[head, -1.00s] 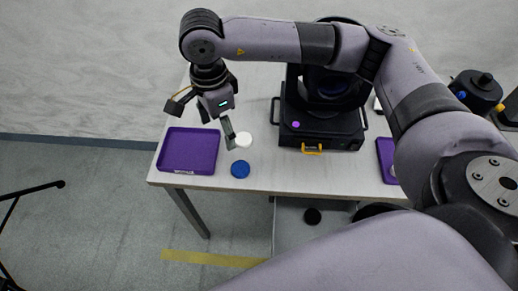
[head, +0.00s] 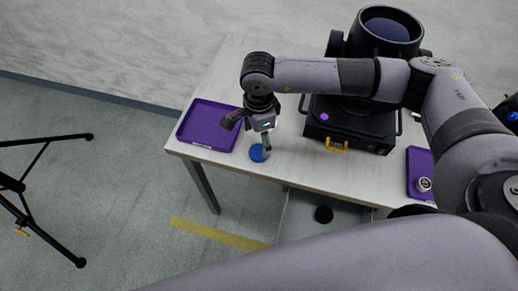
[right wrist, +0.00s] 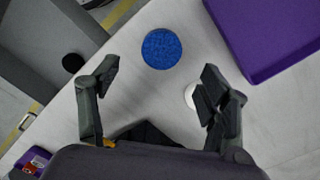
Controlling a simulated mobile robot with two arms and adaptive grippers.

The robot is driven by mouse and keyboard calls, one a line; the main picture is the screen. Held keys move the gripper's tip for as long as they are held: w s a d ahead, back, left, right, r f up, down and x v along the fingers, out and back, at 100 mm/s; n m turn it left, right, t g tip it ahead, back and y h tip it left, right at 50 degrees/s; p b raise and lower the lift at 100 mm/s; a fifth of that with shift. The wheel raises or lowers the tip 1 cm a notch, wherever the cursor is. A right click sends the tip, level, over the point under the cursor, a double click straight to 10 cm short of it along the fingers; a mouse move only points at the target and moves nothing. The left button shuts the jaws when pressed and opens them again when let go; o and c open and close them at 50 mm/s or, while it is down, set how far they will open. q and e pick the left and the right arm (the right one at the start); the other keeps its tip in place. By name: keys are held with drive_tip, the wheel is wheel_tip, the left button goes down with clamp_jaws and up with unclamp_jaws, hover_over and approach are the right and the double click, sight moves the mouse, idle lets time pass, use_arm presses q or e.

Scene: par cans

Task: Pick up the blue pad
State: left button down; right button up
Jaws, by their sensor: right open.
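The blue pad (head: 258,153) is a flat round disc lying on the white table near its front edge. It also shows in the right wrist view (right wrist: 162,48), ahead of the fingertips and between their lines. My right gripper (head: 252,138) is open and empty above the table, over or just behind the pad; one finger partly covers the pad in the head view. In the right wrist view, the open fingers (right wrist: 158,82) stand wide apart. A white disc (right wrist: 191,95) lies close by the right finger there, partly hidden. My left gripper is not in view.
A purple tray (head: 183,137) lies left of the pad; it also shows in the right wrist view (right wrist: 246,66). A black par can (head: 340,136) stands to the right. Another purple tray (head: 418,166) holds a small white item at the right. A dark disc (head: 324,214) sits below the table.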

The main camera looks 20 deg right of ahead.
sight(258, 152)
drive_tip(key=shift+f, duration=0.8)
drive_tip(key=shift+f+p, duration=0.55)
drive_tip(key=shift+f, duration=0.05)
wheel_tip(258, 152, down, 4)
drive_tip(key=shift+w+f+p, duration=0.1)
drive_tip(key=shift+w+p, duration=0.05)
drive_tip(key=shift+p, duration=0.4)
drive_tip(key=shift+c, duration=0.3)
drive_tip(key=c, duration=0.8)
